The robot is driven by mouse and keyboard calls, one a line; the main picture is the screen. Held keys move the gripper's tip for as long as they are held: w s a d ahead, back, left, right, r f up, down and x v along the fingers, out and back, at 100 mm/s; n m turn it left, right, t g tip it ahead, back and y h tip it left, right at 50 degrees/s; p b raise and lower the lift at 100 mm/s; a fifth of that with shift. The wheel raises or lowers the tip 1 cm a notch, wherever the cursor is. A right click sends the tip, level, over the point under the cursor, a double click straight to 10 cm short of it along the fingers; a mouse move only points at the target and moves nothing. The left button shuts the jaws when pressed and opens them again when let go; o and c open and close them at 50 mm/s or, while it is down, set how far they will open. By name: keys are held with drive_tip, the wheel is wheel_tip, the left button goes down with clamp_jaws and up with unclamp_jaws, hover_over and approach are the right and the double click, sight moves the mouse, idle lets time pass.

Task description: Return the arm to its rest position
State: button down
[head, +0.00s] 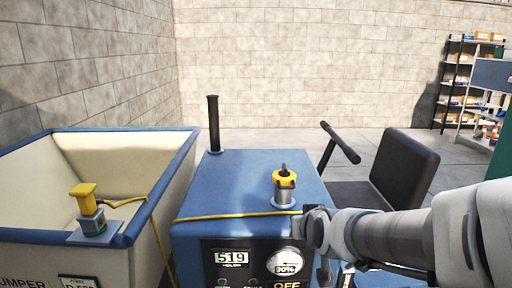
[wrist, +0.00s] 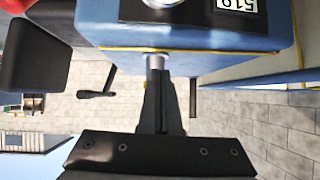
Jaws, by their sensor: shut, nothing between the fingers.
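My arm (head: 400,235) reaches in from the right in the head view. Its end is beside the front right top edge of a blue machine (head: 245,170), where the fingers are hard to make out. In the wrist view my gripper (wrist: 158,78) is shut and empty, its dark fingers together. The blue machine (wrist: 200,38) lies beyond them in that view. A grey filler neck with a yellow ring (head: 285,190) stands on the machine's top, close to the arm's end. I cannot tell whether the arm touches the machine.
A black post (head: 213,125), steering bar (head: 340,143) and seat (head: 405,165) stand nearby. Shelves (head: 470,80) are far right.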

drive_tip(key=s+d+r+g+h, duration=0.1)
drive_tip(key=s+d+g, duration=0.15)
drive_tip(key=s, duration=0.75)
drive_tip(key=s+d+r+g, duration=0.1)
drive_tip(key=s+g, duration=0.2)
drive_tip(key=s, duration=0.8)
wheel_tip(320, 180, up, 18)
drive_tip(key=p, duration=1.8)
drive_tip(key=shift+d, duration=0.15)
